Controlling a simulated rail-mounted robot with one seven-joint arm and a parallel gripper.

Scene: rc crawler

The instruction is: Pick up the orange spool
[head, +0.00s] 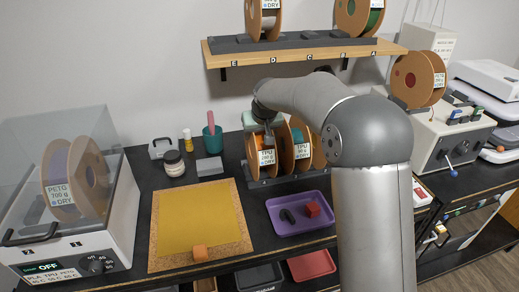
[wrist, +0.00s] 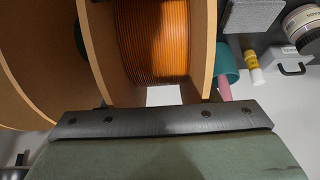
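The orange spool (head: 257,168) has brown cardboard flanges and a TPU label. It stands upright at the left end of the lower rack at the back of the table. Its orange filament (wrist: 152,40) fills the upper middle of the wrist view, between two flanges. My gripper (head: 263,130) is at the top of this spool, with the arm reaching in from the right. In the wrist view a dark bar with screws and a green slab lie across the bottom, close to the spool. The fingertips are not clearly visible, so I cannot tell contact or opening.
Another TPU spool (head: 299,150) with teal filament stands just right in the rack (head: 262,184). A shelf (head: 225,61) with more spools is above. A teal cup (head: 212,142), glue stick and jar stand left. A purple tray (head: 280,229) and a yellow mat (head: 190,225) lie in front.

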